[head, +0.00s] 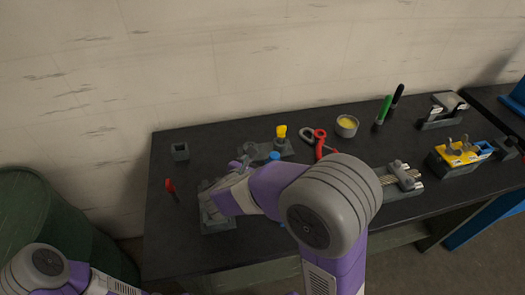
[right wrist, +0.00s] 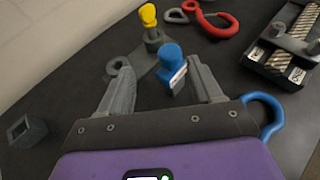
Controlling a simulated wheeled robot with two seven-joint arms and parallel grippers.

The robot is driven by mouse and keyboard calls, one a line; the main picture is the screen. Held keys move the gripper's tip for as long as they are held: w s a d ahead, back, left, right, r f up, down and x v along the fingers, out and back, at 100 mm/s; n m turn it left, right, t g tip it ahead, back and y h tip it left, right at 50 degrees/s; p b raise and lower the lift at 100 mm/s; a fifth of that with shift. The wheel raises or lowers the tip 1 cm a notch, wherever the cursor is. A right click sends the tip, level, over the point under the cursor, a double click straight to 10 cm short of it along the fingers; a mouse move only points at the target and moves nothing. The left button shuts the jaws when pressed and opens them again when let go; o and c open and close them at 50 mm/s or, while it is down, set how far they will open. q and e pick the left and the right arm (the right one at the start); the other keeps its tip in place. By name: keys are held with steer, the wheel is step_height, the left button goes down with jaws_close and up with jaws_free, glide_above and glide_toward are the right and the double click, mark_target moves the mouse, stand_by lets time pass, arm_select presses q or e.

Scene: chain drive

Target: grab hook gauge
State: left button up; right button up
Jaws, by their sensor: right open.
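A red hook-shaped piece with a ring end lies flat on the dark table, in the head view (head: 320,142) and at the top of the right wrist view (right wrist: 214,24). A blue hook-shaped loop (right wrist: 268,112) shows close beside my right gripper. I cannot tell which is the hook gauge. My right gripper (right wrist: 160,78) is open, its fingers wide apart low over the table. A blue-topped piece (right wrist: 170,62) shows between the fingertips, not gripped; I cannot tell its depth. My left arm is at the lower left of the head view, its gripper out of frame.
A yellow-topped piece (right wrist: 148,15) on a grey base is just beyond. A grey square socket block (head: 180,151) and a red-handled tool (head: 170,186) stand left. A bowl (head: 346,126), green handle (head: 384,109) and yellow fixture (head: 459,154) are right. My right arm covers the front middle.

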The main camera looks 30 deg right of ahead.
mark_target(272, 159)
steer(key=shift+w+d+f+b, duration=0.2)
steer(key=shift+d+f+b, duration=0.1)
steer(key=shift+d, duration=0.35)
steer(key=b+x, duration=0.1)
steer(key=x, duration=0.1)
steer(key=s+b+x, duration=0.1)
steer(key=x, duration=0.1)
steer(key=shift+w+d+f, duration=0.2)
steer(key=shift+d+f, duration=0.05)
steer(key=shift+d, duration=0.15)
steer(key=shift+w+d+f, duration=0.1)
steer(key=shift+w+d, duration=0.25)
steer(key=shift+d, duration=0.1)
jaws_close()
